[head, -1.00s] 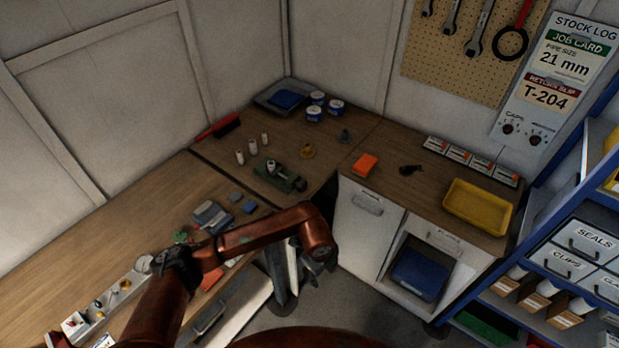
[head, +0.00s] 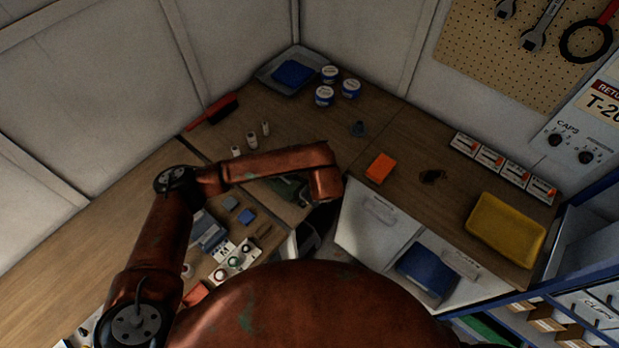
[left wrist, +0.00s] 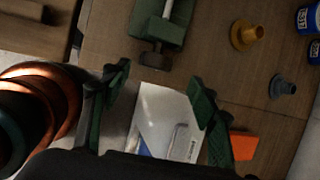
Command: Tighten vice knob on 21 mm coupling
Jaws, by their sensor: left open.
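The green vice (left wrist: 160,22) is at the top of the left wrist view, with a dark knob (left wrist: 155,58) at its near end. A pale rod-like part (left wrist: 168,8) shows in the vice; I cannot tell if it is the coupling. My left gripper (left wrist: 157,84) is open and empty, its two green fingers apart below the knob and not around it. In the head view the vice (head: 289,190) is largely hidden behind my left arm. Three small pale cylinders (head: 252,140) stand on the bench behind the arm. My right gripper is not in view.
A yellow flanged piece (left wrist: 246,35) and a blue-grey one (left wrist: 282,86) stand right of the vice. An orange block (head: 380,168), a yellow tray (head: 506,230) and several small boxes (head: 490,158) are on the right bench.

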